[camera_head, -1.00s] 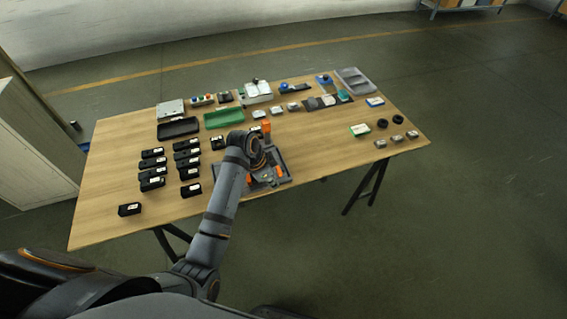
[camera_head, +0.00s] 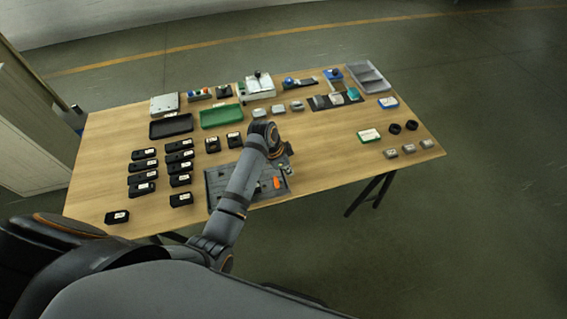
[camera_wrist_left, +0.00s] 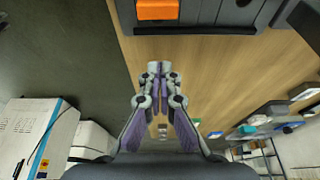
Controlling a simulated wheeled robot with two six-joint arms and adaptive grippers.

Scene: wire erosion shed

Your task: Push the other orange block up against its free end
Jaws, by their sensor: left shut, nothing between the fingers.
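A grey fixture (camera_head: 220,180) lies near the front edge of the table. One orange block (camera_head: 277,182) shows at its right part, just right of my forearm. Any other orange block there is hidden behind my arm in the head view. In the left wrist view an orange block (camera_wrist_left: 157,9) sits at the fixture's edge, at the top. My left gripper (camera_wrist_left: 160,68) is shut and empty, over bare wood beside the fixture and apart from that block. In the head view my left gripper (camera_head: 287,167) is small, near the fixture's right side. My right gripper is not in view.
Several black boxes (camera_head: 143,166) stand left of the fixture. A black tray (camera_head: 171,127) and a green tray (camera_head: 222,116) lie behind it. Small grey parts (camera_head: 390,154) and black rings (camera_head: 411,126) lie at the right. Wood between fixture and these is clear.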

